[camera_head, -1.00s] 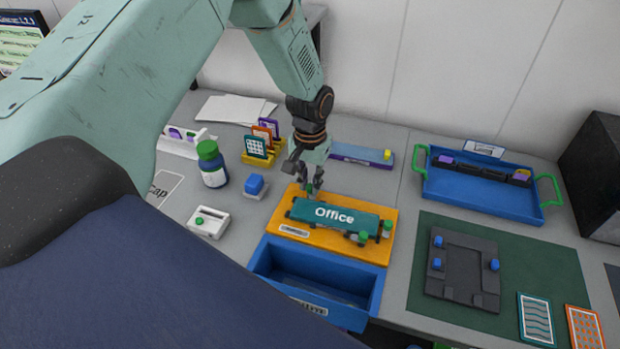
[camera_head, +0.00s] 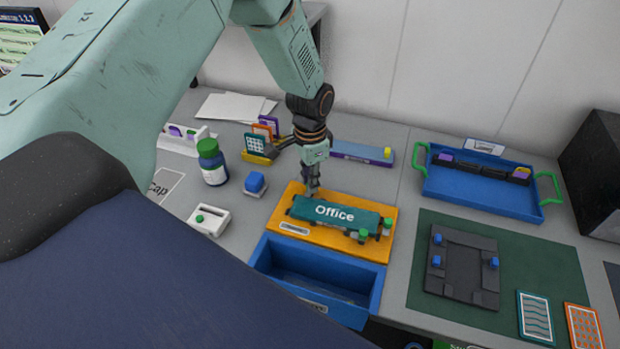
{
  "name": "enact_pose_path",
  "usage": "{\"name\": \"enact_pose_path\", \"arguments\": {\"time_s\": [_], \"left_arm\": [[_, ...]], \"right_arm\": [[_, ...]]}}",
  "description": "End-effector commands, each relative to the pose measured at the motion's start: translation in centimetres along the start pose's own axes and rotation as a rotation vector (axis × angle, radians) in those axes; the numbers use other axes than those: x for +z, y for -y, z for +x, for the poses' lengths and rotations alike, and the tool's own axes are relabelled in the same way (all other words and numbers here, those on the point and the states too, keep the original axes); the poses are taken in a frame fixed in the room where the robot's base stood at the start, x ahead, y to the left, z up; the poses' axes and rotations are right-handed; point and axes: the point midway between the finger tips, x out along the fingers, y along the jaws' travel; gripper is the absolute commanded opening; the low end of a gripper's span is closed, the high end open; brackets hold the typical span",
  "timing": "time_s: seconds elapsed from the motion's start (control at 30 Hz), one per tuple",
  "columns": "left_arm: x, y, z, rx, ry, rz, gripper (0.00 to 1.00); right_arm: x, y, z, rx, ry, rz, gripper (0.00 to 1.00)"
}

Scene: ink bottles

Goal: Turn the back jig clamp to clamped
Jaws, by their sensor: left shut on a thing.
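The orange jig (camera_head: 376,251) holds a teal plate marked "Office" (camera_head: 336,213), lying along it. Two green clamp knobs (camera_head: 388,223) show at the plate's right end. My left gripper (camera_head: 311,191) points down at the back left edge of the jig, behind the plate's left end. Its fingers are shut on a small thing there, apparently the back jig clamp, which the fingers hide. I cannot tell which way that clamp is turned. My right gripper is not in view.
An open blue drawer or bin (camera_head: 318,271) is in front of the jig. A green-capped bottle (camera_head: 212,168) and blue-topped block (camera_head: 255,184) stand left. A blue tray (camera_head: 480,195) and dark fixture on a green mat (camera_head: 545,268) lie right. A purple-blue bar (camera_head: 358,153) lies behind.

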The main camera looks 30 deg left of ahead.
Motion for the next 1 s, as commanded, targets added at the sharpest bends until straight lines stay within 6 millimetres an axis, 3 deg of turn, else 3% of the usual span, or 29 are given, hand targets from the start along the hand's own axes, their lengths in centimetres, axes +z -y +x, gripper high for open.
{"name": "enact_pose_path", "arguments": {"time_s": [0.5,0.53,0.7,0.8,1.0], "left_arm": [[0.15,-0.14,0.16,0.003,0.004,0.020,0.00],[0.16,-0.14,0.16,0.003,0.004,0.019,0.19],[0.12,-0.10,0.12,0.003,0.003,0.019,0.33],[0.08,-0.07,0.08,0.002,0.002,0.019,0.41],[0.04,-0.04,0.03,0.001,0.001,0.018,0.41]], "right_arm": [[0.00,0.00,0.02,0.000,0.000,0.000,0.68],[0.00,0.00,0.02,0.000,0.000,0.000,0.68],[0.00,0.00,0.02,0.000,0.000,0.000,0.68],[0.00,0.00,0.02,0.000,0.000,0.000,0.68],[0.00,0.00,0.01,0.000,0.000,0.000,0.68]]}}
